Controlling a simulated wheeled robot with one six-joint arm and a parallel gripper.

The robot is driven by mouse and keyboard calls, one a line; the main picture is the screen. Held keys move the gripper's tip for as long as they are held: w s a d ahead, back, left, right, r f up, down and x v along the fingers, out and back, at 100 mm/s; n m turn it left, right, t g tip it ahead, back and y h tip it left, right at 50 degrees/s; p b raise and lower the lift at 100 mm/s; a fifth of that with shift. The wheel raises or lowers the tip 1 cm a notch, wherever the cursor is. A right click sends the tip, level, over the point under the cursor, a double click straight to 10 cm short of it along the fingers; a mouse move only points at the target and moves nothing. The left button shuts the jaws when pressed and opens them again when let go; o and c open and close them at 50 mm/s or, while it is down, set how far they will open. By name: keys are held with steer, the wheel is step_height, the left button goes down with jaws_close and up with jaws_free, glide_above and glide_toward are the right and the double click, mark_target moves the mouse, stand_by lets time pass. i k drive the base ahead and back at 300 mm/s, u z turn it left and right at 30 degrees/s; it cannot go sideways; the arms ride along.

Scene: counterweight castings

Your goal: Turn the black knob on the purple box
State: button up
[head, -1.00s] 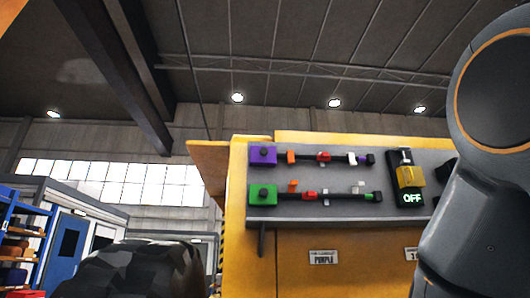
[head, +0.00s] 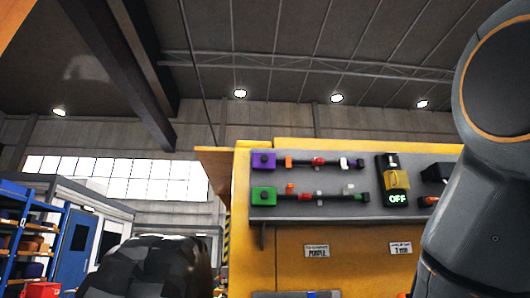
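The purple box (head: 257,166) is mounted at the upper left of a grey panel on a yellow cabinet. A small black knob (head: 264,158) sits on its front. The box and knob look clear of any contact. My gripper is not in the head view; only a large dark grey part of my arm shows along the right edge, apart from the box.
A green box (head: 258,198) with a dark knob sits just below. Bars with coloured pieces run right of both boxes. A yellow switch (head: 395,180) above an OFF sign (head: 397,199) is farther right. Blue shelving (head: 62,225) stands at left. A dark faceted mass (head: 150,266) fills the lower left.

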mark_target(264, 158)
steer(key=u, duration=1.4)
steer(key=i, duration=0.75)
steer(key=z, duration=1.5)
